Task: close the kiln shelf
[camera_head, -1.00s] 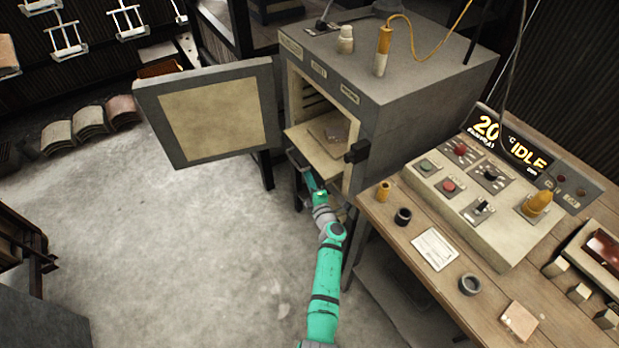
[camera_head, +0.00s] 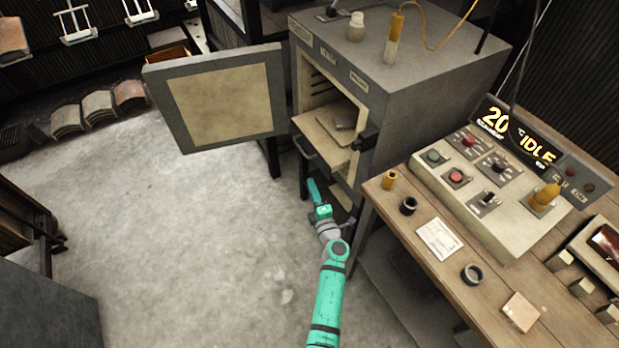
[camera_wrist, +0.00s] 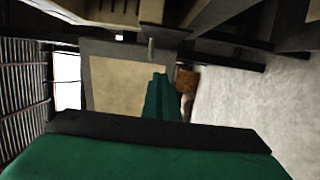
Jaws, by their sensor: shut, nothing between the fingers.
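The kiln (camera_head: 430,90) stands at the upper middle with its door (camera_head: 220,100) swung wide open to the left. The cream kiln shelf (camera_head: 318,130) sticks out of the opening and carries a small grey-brown slab (camera_head: 343,116). A dark handle bar (camera_head: 306,149) runs along the shelf's front edge. My gripper (camera_head: 313,188) is shut and empty, below and in front of that bar, with a visible gap. In the wrist view my closed green fingers (camera_wrist: 160,95) point toward the open door's pale panel (camera_wrist: 125,80).
A wooden bench (camera_head: 450,285) with a control panel (camera_head: 485,185) stands right of the kiln. A latch block (camera_head: 368,141) sits at the opening's right edge. The floor (camera_head: 190,240) left of my arm is clear.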

